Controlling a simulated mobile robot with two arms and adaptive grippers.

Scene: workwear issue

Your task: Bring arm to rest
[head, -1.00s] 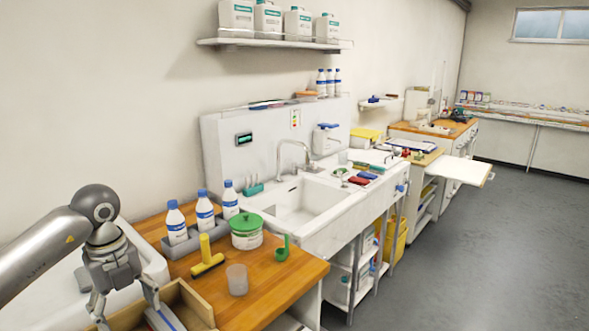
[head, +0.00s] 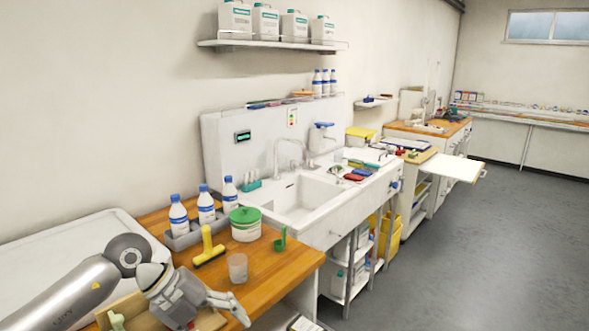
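My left arm comes in from the lower left. Its gripper (head: 228,306) is over the front of the wooden counter (head: 285,268), above a wooden box. One finger points right and down toward the counter's front edge. My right arm and gripper are not in view.
A clear cup (head: 237,268), a yellow squeegee-like tool (head: 208,250), a green-lidded tub (head: 245,225) and a green scoop (head: 281,240) stand near the gripper. Blue-capped bottles (head: 206,206) stand behind. The wooden box (head: 123,306) is beneath. The floor (head: 450,250) at right is clear.

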